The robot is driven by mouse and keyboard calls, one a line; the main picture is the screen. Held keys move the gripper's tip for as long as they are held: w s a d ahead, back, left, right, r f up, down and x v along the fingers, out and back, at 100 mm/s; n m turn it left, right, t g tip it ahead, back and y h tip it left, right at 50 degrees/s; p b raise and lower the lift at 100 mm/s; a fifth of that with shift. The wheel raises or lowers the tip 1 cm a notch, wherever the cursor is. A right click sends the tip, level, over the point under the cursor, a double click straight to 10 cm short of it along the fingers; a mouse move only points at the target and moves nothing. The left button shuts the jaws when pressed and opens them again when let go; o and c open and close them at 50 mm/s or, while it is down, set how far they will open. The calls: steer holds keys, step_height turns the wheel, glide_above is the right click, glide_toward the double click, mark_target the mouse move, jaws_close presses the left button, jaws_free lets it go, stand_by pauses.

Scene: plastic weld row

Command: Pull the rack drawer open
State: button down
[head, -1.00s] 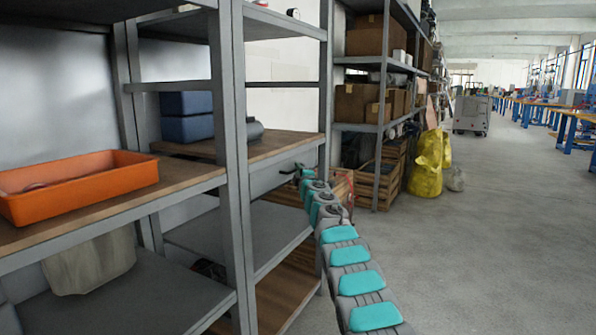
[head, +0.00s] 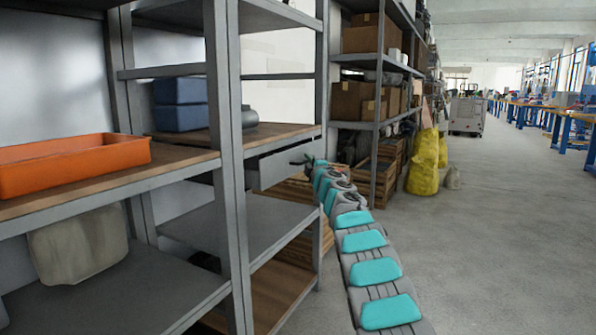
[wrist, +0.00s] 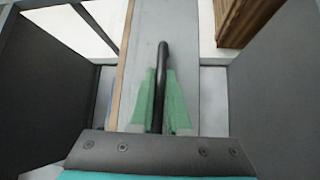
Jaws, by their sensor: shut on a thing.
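The grey rack drawer (head: 286,164) sits under the wooden-topped shelf of the rack. It stands partly out from the rack, and its side and a dark gap under the shelf show. In the wrist view, its grey front (wrist: 188,45) carries a dark bar handle (wrist: 160,62). My gripper (head: 306,163) is at the drawer front. In the wrist view, the green fingers of my gripper (wrist: 161,100) are shut on the handle, one on each side. The drawer's inside is mostly hidden.
An orange tray (head: 75,165) sits on the left shelf. Blue boxes (head: 180,104) stand on the shelf above the drawer. A grey rack upright (head: 228,170) stands left of the drawer. Yellow bags (head: 422,163) stand farther back. The floor (head: 480,240) on the right is clear.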

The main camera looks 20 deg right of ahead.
steer(key=s+d+b, duration=0.2)
steer(key=s+d, duration=1)
steer(key=s, duration=0.3)
steer(key=shift+s+d, duration=0.15)
steer(key=shift+s, duration=0.2)
steer(key=c, duration=0.9)
jaws_free()
steer(key=shift+s, duration=0.1)
steer(key=shift+s+a+f+b, duration=0.1)
steer(key=shift+s+a+f, duration=0.1)
steer(key=shift+s, duration=1.05)
steer(key=shift+s+a+f+b, duration=0.1)
steer(key=shift+s+a+f, duration=0.05)
steer(key=shift+s, duration=1.05)
steer(key=shift+s+a+f+b, duration=0.1)
steer(key=shift+s+a+f, duration=0.1)
steer(key=shift+s, duration=1.05)
